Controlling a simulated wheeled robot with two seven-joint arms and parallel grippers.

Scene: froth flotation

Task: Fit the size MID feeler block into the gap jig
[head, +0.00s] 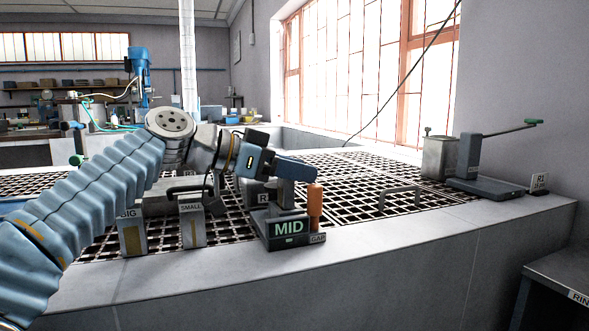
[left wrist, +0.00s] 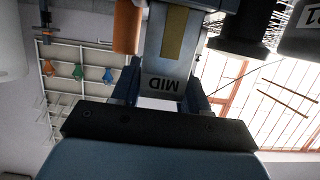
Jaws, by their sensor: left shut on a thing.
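The MID feeler block (left wrist: 168,55) is grey with a yellow stripe and an upside-down MID label in the left wrist view. My left gripper (head: 299,170) is shut on its labelled end. My right gripper is not in view.
The BIG block (head: 132,238) and SMALL block (head: 192,228) stand left of the jig. A bar handle (head: 400,194) lies on the black grating. A grey canister (head: 438,158) and a lever device (head: 488,185) stand at the right. The pale front ledge (head: 400,240) is clear.

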